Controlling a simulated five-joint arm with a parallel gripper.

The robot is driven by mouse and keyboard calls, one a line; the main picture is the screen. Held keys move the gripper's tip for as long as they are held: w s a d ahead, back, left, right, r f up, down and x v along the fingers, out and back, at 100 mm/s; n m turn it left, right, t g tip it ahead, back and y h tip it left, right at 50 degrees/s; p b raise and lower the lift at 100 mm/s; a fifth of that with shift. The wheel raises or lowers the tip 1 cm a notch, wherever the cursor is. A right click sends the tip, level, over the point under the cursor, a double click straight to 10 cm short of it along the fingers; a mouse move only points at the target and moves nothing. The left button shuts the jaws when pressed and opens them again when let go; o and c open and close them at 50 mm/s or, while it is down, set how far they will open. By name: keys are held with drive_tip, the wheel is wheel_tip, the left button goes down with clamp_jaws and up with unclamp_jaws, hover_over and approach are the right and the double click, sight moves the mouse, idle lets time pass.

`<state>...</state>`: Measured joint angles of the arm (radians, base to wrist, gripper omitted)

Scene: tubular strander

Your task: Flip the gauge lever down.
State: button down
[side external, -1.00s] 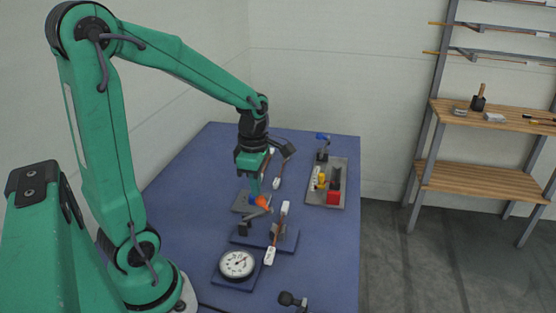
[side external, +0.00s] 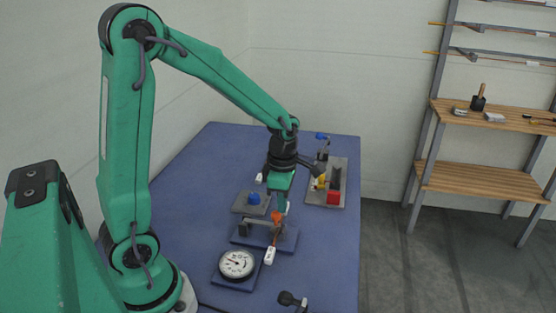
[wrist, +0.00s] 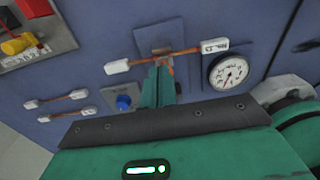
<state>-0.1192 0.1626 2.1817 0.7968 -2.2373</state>
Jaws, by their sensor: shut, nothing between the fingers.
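The gauge lever (side external: 260,222) is a grey arm with an orange end (side external: 277,216), mounted on a blue plate (side external: 246,238) behind the round gauge in the side view. The arm looks near level. My gripper (side external: 281,208) is shut and empty, pointing down with its tips right at the orange end; I cannot tell whether they touch. In the wrist view my fingertips (wrist: 158,68) hide most of the lever; a little orange shows beside them. The white-faced dial gauge (side external: 237,264) sits nearer the camera; it also shows in the wrist view (wrist: 228,72).
A white-ended rod (wrist: 188,52) lies across the lever plate close to my fingers. A blue knob (side external: 253,198) stands on a grey plate behind. A tray (side external: 325,204) with red and yellow parts lies at the back right.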

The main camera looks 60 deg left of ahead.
drive_tip(key=shift+r, duration=0.15)
idle(0.3)
drive_tip(key=w+d+r, duration=0.6)
drive_tip(key=w+d, duration=0.1)
idle(0.7)
drive_tip(key=s+a+r+m+t, duration=0.1)
drive_tip(key=s+r+m, duration=0.3)
drive_tip(key=s+m, duration=0.5)
drive_tip(key=s+a+r+m+t, duration=0.2)
drive_tip(key=s+r+m+t, duration=0.2)
drive_tip(key=s+m, duration=0.6)
drive_tip(key=m, duration=0.8)
drive_tip(key=shift+r+t, duration=0.15)
drive_tip(key=shift+t, duration=0.15)
